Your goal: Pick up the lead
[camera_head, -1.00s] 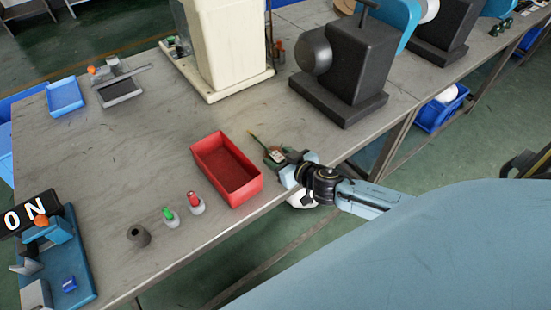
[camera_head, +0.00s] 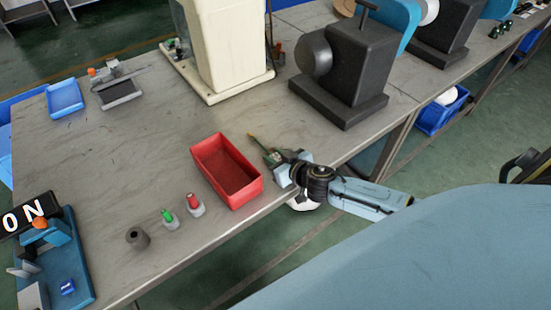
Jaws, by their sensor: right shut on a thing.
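The lead shows as a thin dark yellowish-green piece (camera_head: 258,143) that sticks out to the upper left from my right gripper. My right gripper (camera_head: 272,157) is shut on the lead, at the front edge of the workbench, just right of the red bin (camera_head: 225,172). The gripper's fingers are small and dark here, and they hide most of the lead's near end. I cannot tell how far the lead is above the bench top. My left gripper is not in view.
A green-topped piece (camera_head: 168,217), a red-topped piece (camera_head: 194,203) and a grey cylinder (camera_head: 138,238) stand left of the bin. A black machine (camera_head: 344,75) and a cream machine (camera_head: 222,45) stand behind. The middle of the workbench (camera_head: 120,165) is clear.

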